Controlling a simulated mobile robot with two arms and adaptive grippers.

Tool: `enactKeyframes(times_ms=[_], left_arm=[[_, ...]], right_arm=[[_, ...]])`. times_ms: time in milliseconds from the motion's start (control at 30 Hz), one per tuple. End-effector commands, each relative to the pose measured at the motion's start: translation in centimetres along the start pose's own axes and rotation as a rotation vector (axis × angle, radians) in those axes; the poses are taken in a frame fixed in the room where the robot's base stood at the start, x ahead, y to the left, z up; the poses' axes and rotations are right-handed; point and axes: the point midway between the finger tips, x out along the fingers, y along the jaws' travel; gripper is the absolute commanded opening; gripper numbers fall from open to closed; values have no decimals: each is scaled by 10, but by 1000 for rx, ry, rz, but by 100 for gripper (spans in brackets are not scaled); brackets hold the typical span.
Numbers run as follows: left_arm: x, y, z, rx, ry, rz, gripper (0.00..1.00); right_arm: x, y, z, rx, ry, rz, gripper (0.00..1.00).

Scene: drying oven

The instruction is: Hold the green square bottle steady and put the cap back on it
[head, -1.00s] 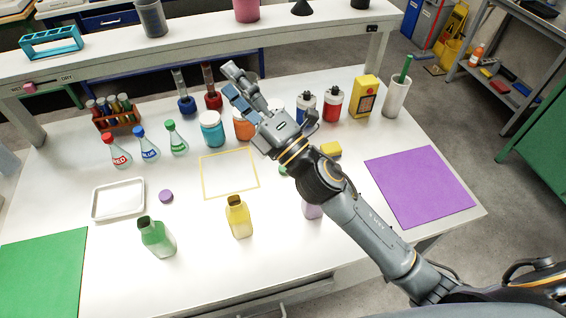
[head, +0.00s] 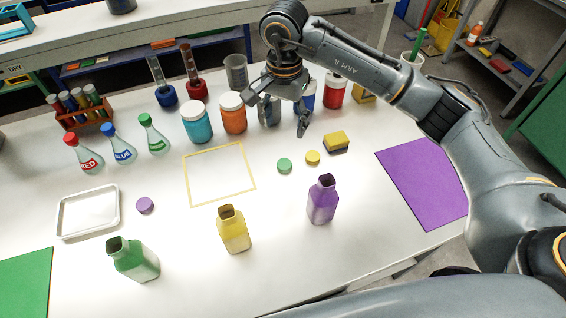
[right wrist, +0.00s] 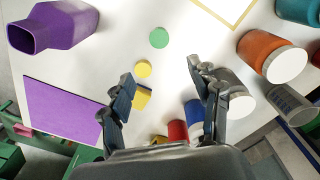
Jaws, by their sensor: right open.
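The green square bottle (head: 135,260) stands uncapped at the front left of the table in the head view. A green cap (head: 284,165) lies on the table right of the yellow-outlined square; it also shows in the right wrist view (right wrist: 159,38). A yellow cap (head: 312,157) lies beside it. My right gripper (head: 276,118) is open and empty above the table, behind the caps and near the jars; in the right wrist view its fingers (right wrist: 161,88) are spread, with the caps beyond them. My left gripper is not in view.
A yellow square bottle (head: 234,230) and a purple one (head: 322,200) stand uncapped on the table. A purple cap (head: 145,205) lies near the white tray (head: 62,222). A sponge (head: 336,142) lies right of the caps. Jars and flasks line the back.

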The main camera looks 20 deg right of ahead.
Motion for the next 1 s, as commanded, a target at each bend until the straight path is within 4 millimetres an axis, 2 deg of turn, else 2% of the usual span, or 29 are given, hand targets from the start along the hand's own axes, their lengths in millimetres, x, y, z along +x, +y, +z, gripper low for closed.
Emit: enactKeyframes(times_ms=[267,367,600,700,833,1000], left_arm=[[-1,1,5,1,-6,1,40],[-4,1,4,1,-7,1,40],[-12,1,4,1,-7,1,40],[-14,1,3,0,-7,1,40],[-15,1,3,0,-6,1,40],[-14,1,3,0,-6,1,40]], right_arm=[[3,0,1,1,-4,-1,62],[15,0,2,2,-8,2,62],[61,0,3,2,-8,1,62],[76,0,2,1,-7,-1,62],[85,-1,2,1,-6,-3,62],[86,-1,2,1,-5,-4,62]])
